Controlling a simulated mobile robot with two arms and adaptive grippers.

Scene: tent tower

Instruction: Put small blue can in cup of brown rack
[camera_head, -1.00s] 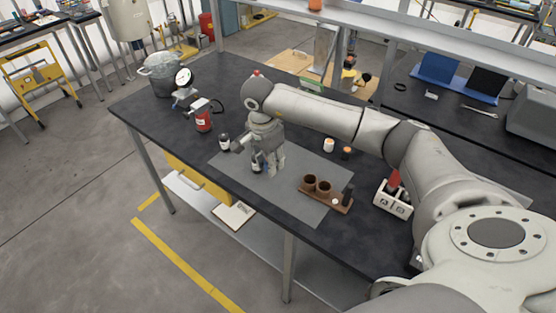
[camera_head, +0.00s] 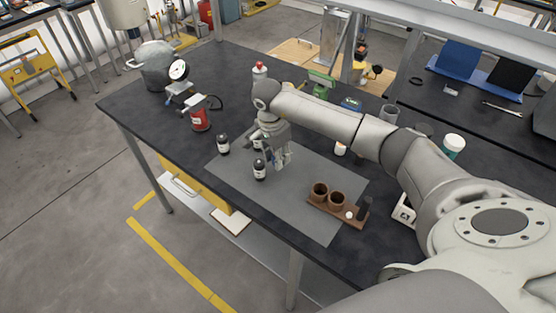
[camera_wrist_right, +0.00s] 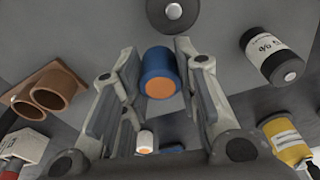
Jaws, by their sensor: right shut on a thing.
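The small blue can (camera_wrist_right: 158,66), with an orange end, sits between the fingers of my right gripper (camera_wrist_right: 158,78) in the right wrist view, and the gripper is shut on it. In the head view my right gripper (camera_head: 282,157) is over the grey mat, pointing down; its fingers mostly hide the can there. The brown rack (camera_head: 350,213) lies at the mat's right part, to the right of the gripper. Its two round brown cups (camera_head: 320,191) look empty. The rack also shows at the left of the right wrist view (camera_wrist_right: 45,84). My left gripper is not in view.
Dark bottles with pale labels stand left of the gripper, one on the mat (camera_head: 260,170) and one farther left (camera_head: 223,145). A white can (camera_head: 340,149) stands behind the mat. A red can (camera_head: 200,119) is farther left. The mat between gripper and rack is clear.

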